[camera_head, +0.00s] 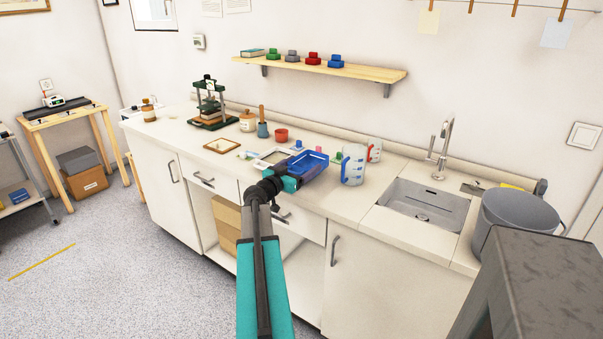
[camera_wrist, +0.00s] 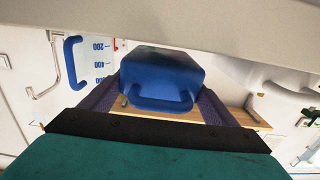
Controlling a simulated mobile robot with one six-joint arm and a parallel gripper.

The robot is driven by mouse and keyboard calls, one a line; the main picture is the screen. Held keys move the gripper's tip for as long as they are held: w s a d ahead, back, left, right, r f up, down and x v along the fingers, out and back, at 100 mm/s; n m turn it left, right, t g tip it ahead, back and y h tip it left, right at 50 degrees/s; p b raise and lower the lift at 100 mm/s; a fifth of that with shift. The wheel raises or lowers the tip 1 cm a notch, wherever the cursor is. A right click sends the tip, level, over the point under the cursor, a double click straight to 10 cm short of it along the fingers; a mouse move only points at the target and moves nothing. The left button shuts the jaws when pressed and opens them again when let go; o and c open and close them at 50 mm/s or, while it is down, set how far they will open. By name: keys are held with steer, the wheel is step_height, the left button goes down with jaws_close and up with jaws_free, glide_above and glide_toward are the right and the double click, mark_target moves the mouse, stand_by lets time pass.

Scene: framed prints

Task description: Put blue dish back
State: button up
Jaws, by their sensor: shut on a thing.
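The blue dish (camera_head: 309,162) is a shallow rectangular tray above the front of the counter, left of the clear measuring jug (camera_head: 353,165) with a blue handle. My gripper (camera_head: 291,176) reaches from the front and is shut on the dish's near end. In the wrist view, which appears upside down, the blue dish (camera_wrist: 165,68) and its looped handle sit between the dark fingers of my gripper (camera_wrist: 158,108). I cannot tell whether the dish touches the counter.
A white tray (camera_head: 273,157) lies left of the dish. The wall shelf (camera_head: 370,72) holds several small coloured items. A press (camera_head: 210,103) stands farther left.

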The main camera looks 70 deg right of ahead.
steer(key=shift+f, duration=1.3)
steer(key=shift+f, duration=0.2)
steer(key=o, duration=2)
steer(key=shift+r+p, duration=0.25)
steer(key=shift+p, duration=0.05)
steer(key=shift+a+f, duration=0.15)
steer(key=shift+a, duration=0.2)
steer(key=b+v, duration=0.2)
steer(key=v, duration=0.9)
steer(key=shift+w+a, duration=0.1)
steer(key=shift+a, duration=0.1)
